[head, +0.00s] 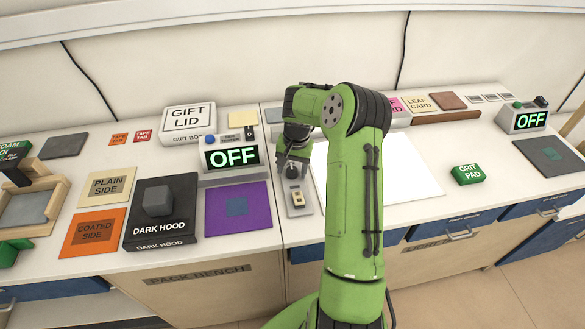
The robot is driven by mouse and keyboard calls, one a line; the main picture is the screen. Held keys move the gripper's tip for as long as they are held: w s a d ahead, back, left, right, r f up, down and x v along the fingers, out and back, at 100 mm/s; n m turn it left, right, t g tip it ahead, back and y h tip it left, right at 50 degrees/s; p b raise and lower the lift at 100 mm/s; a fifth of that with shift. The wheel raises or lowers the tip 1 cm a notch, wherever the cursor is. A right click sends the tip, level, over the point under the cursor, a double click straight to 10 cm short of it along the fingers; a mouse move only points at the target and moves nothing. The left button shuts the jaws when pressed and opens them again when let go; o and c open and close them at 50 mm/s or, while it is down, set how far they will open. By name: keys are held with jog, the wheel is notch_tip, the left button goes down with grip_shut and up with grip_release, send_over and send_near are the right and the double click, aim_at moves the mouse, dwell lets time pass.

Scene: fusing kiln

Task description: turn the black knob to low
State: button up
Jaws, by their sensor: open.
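My gripper (292,170) points down over the back part of a narrow grey control plate (300,211). Its jaws are open. A small dark shape shows at the fingertips, but I cannot tell a knob there from the fingers, nor read any knob setting. A cream switch (297,199) sits on the near part of the plate, in front of my gripper. Left of it stands a grey box with a display (232,157) reading OFF, with a blue button (210,140) and a small black control (249,131) on top.
A purple mat (238,209) and a DARK HOOD block (160,226) lie to the left. A white sheet (405,165) lies right of the plate, partly behind my arm. A green GRIT PAD (467,174) and a second OFF display box (528,119) are farther right.

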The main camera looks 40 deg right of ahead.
jog(key=shift+c, duration=0.4)
jog(key=c, duration=1)
jog(key=shift+o, duration=0.2)
